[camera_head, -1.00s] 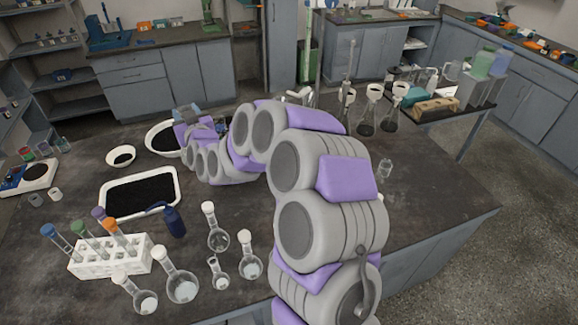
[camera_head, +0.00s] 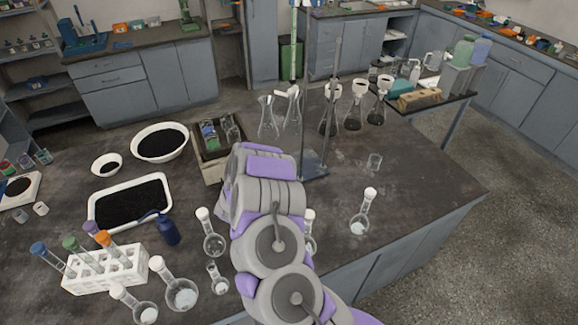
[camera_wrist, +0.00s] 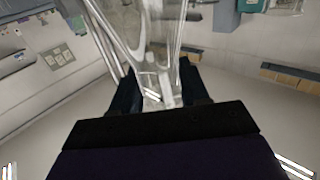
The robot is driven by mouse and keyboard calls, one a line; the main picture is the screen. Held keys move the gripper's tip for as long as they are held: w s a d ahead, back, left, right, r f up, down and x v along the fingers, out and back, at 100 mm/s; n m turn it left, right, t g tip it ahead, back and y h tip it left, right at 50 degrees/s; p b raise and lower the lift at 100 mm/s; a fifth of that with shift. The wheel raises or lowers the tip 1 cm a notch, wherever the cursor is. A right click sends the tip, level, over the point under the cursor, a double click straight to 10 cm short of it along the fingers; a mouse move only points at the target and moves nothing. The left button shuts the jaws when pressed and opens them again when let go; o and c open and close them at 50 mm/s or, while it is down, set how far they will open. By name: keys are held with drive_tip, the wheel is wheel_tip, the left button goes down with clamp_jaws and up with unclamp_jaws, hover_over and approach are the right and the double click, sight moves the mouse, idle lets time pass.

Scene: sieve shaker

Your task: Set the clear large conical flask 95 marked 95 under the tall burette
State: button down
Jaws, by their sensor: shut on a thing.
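In the wrist view my gripper (camera_wrist: 160,97) is shut on clear conical glassware (camera_wrist: 150,45), which rises away from the dark fingers. I take it to be flask 95; no number can be read. In the head view my grey and purple arm hides the gripper and what it holds. A tall thin stand (camera_head: 335,75) rises from a flat base (camera_head: 314,166) on the dark bench, right of my arm; it looks like the burette. Two clear conical flasks (camera_head: 268,118) (camera_head: 291,115) show at the bench's back, left of the stand; their markings cannot be read.
Flasks with funnels (camera_head: 353,113) stand right of the stand. A box of bottles (camera_head: 208,170) is left of my arm. The test-tube rack (camera_head: 105,275) is front left.

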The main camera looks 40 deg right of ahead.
drive_tip(key=w+d+f+b, duration=0.1)
drive_tip(key=w+d, duration=0.3)
drive_tip(key=d, duration=0.4)
drive_tip(key=w+d+f+b, duration=0.2)
drive_tip(key=w+d+f, duration=0.1)
drive_tip(key=d, duration=0.6)
drive_tip(key=shift+w+d+m+g, duration=0.3)
drive_tip(key=shift+w+g, duration=0.1)
drive_tip(key=shift+w, duration=0.3)
drive_tip(key=shift+f, duration=0.1)
drive_tip(key=c, duration=1)
unclamp_jaws()
drive_tip(key=shift+f, duration=0.1)
drive_tip(key=o, duration=0.4)
drive_tip(key=shift+a, duration=0.15)
drive_tip(key=shift+o, duration=0.2)
drive_tip(key=shift+a, duration=0.1)
